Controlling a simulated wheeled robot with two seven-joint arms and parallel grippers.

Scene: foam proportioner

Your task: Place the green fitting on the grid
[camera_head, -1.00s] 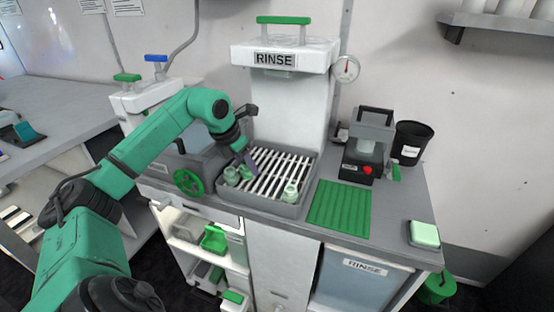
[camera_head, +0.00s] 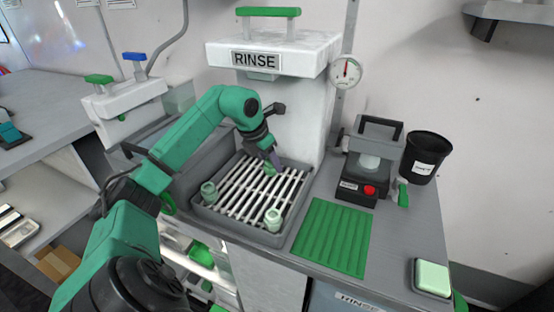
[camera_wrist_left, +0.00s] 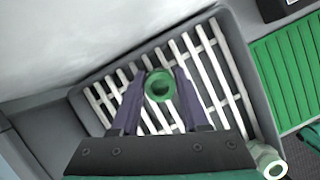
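My left gripper (camera_head: 268,157) points down over the back right part of the white slatted grid (camera_head: 235,194). Its two purple fingers, clear in the left wrist view (camera_wrist_left: 159,82), are closed around a green fitting (camera_wrist_left: 160,86), a short ring with a dark bore. In the head view the fitting (camera_head: 270,170) shows just under the fingertips. I cannot tell whether it touches the bars. My right gripper is out of view.
A grey tray rim (camera_head: 255,236) surrounds the grid. The white RINSE housing (camera_head: 270,55) stands right behind it. To the right are a ribbed green mat (camera_head: 332,237), a machine with a red button (camera_head: 369,190) and a black bin (camera_head: 425,158).

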